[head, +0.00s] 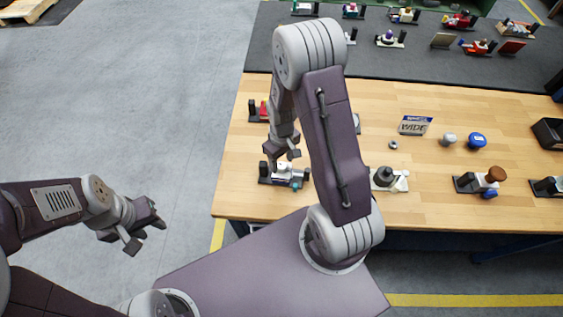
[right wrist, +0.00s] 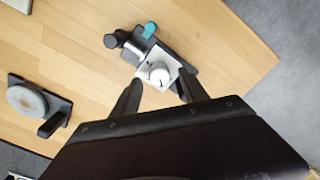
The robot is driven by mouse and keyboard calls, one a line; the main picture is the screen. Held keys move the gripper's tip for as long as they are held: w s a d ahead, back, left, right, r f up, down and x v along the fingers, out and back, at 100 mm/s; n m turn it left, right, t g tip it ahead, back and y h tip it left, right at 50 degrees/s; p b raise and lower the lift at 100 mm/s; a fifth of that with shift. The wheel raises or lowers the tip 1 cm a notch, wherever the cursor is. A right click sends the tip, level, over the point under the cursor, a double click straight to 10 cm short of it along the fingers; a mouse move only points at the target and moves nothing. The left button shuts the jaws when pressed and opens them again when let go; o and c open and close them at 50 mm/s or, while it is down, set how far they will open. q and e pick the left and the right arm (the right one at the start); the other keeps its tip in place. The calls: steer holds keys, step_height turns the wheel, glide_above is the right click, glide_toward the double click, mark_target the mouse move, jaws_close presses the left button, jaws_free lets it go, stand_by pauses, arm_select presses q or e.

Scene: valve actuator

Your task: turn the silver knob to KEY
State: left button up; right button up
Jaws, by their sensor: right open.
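The silver knob (right wrist: 158,74) is a round dial with a dark pointer mark, on a white plate of a small valve unit in the right wrist view. The unit has a dark base, a black cylinder and a teal part (right wrist: 149,30). In the head view the unit (head: 287,174) sits near the table's front left corner. My right gripper (right wrist: 160,86) is open, its two fingers reaching toward the knob's near side, one to each side; contact cannot be told. The KEY marking is too small to read. My left gripper (head: 143,228) is open and empty, left of the table over the floor.
Other units stand along the wooden table (head: 440,105), including a grey-knobbed one (head: 387,178) to the right and a brown-knobbed one (head: 492,179) farther right. A unit with a red part (head: 263,110) is behind my right arm.

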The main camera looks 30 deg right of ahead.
steer(key=shift+s+d+f, duration=0.1)
steer(key=shift+s+f, duration=0.05)
steer(key=shift+f, duration=0.8)
jaws_close()
steer(key=shift+m, duration=1.7)
